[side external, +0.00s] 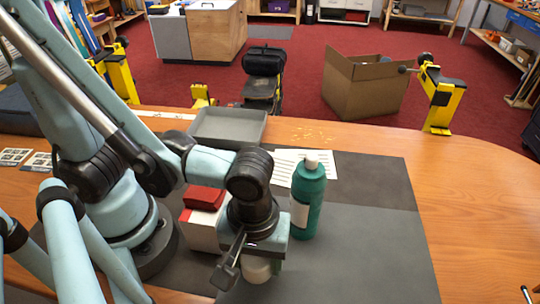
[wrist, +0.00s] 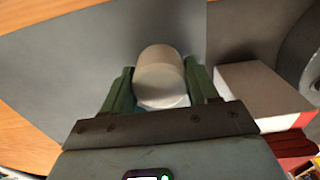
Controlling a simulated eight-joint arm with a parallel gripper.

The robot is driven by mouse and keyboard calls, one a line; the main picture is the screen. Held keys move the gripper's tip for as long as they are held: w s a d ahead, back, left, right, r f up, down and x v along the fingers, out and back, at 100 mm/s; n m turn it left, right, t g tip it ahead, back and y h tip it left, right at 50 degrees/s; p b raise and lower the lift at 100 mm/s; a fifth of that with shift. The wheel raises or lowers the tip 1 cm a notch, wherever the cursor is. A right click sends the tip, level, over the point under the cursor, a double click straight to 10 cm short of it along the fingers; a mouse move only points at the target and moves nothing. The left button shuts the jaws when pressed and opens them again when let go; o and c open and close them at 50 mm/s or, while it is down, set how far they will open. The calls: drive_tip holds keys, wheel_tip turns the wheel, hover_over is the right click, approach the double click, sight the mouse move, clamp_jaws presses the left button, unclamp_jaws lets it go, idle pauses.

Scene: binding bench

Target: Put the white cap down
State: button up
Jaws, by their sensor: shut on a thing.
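The white cap (wrist: 161,72) is a pale, rounded cylinder between the two green fingers of my gripper (wrist: 160,90) in the wrist view. The fingers are shut on its sides. In the side view the cap (side external: 257,270) shows below my gripper (side external: 262,255), partly hidden by it, over the dark grey mat (side external: 370,245). I cannot tell whether the cap touches the mat.
A green bottle (side external: 307,205) with a pale top stands upright right of my gripper. A white box (side external: 203,230) with a red item (side external: 204,198) on top stands close on the left. A grey tray (side external: 228,127) lies behind. The mat's right part is clear.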

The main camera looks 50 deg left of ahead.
drive_tip(key=shift+f, duration=1)
drive_tip(key=shift+f, duration=0.1)
drive_tip(key=o, duration=1)
drive_tip(key=shift+r, duration=6.15)
